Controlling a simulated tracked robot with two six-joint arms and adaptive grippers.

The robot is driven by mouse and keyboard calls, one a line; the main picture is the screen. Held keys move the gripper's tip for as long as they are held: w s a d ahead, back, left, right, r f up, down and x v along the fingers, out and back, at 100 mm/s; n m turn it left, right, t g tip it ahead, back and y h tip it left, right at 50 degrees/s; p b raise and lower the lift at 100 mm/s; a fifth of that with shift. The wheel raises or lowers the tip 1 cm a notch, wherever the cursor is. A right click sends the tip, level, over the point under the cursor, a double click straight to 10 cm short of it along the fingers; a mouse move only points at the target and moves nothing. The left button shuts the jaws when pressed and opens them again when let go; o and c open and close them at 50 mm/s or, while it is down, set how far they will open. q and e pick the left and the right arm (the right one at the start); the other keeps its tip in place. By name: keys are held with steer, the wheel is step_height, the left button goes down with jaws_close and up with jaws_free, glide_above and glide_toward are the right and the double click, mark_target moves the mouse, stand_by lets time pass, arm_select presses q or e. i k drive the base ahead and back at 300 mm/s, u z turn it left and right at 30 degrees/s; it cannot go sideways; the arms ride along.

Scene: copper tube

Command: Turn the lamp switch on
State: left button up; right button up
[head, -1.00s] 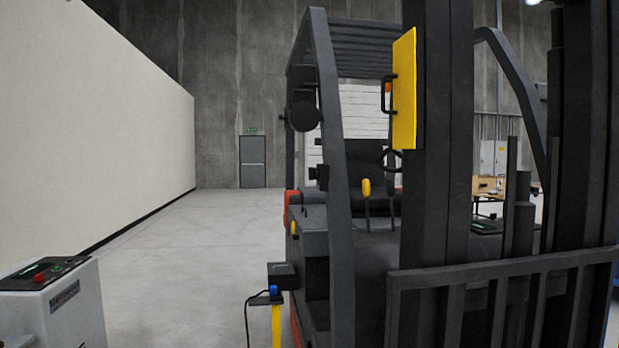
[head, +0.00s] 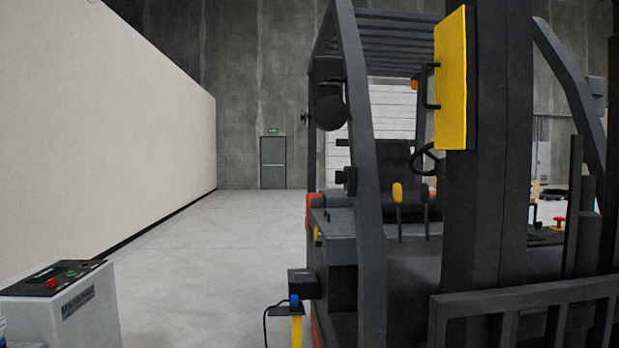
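I cannot make out a lamp or a lamp switch for certain in the head view. A light grey cabinet (head: 62,310) stands at the lower left. Its dark sloped top panel (head: 52,278) carries a red button and a green button. A black box (head: 303,283) with a blue part sits on a yellow post (head: 296,330) beside the forklift; what it is I cannot tell. Neither of my grippers is in view.
A dark forklift (head: 370,250) fills the right half, with a yellow plate (head: 450,80) on its mast. A long pale wall (head: 100,130) runs along the left. Free concrete floor (head: 210,240) lies between them, leading to a grey door (head: 273,162).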

mark_target(340, 177)
steer(key=u, duration=0.35)
steer(key=i, duration=1.2)
steer(key=u, duration=0.2)
